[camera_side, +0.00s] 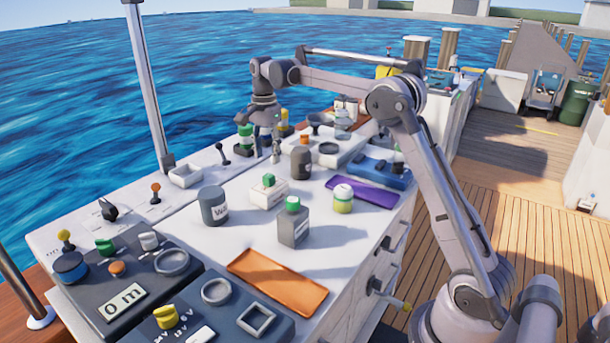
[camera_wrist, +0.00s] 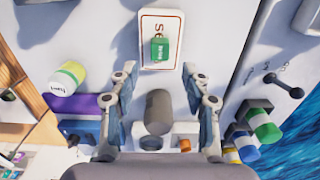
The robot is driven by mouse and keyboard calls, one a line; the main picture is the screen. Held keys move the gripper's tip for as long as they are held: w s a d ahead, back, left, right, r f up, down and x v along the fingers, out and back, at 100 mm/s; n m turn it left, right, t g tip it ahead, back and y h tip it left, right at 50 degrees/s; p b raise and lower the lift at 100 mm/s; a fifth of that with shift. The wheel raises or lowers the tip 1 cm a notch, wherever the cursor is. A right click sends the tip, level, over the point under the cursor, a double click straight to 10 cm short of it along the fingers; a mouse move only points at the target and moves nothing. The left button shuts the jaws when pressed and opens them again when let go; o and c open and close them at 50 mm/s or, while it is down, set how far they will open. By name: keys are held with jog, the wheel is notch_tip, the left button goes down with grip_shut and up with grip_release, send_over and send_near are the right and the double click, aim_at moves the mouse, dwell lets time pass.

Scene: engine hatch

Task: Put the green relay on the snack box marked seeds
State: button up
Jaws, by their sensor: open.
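The green relay (camera_side: 269,180) is a small block with pale lettering, resting on top of a white box (camera_side: 262,194) in the middle of the worktop. In the wrist view the relay (camera_wrist: 163,50) lies on the box (camera_wrist: 151,23), which has a red border line. Its lettering begins with "Se"; the rest is covered by the relay. My gripper (camera_wrist: 160,72) is open and empty, with the relay and box just beyond its fingertips in the picture. In the side view my gripper (camera_side: 264,138) hangs over the far part of the worktop, behind and apart from the box.
A dark canister (camera_side: 301,163) stands near the box; it shows between my fingers (camera_wrist: 157,110). A grey green-topped container (camera_side: 293,228), a grey jar (camera_side: 214,206) and a yellow-banded jar (camera_side: 343,199) stand around. Orange (camera_side: 277,282) and purple (camera_side: 362,191) mats lie flat.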

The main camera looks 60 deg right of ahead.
aim_at(268, 175)
notch_tip(268, 175, up, 5)
jog(key=s+a+r+n+t, duration=0.3)
jog(key=s+a+r+n, duration=0.1)
jog(key=s+a+n, duration=0.6)
jog(key=s+a+f+n+t, duration=0.2)
jog(key=s+a+f+n, duration=0.1)
jog(key=s+f, duration=0.3)
jog(key=s+a+f+n+t, duration=0.2)
jog(key=s+a+f+n, duration=0.2)
jog(key=s, duration=0.6)
jog(key=shift+s+f+n, duration=0.4)
jog(key=shift+f+n, duration=0.1)
jog(key=shift+f, duration=0.4)
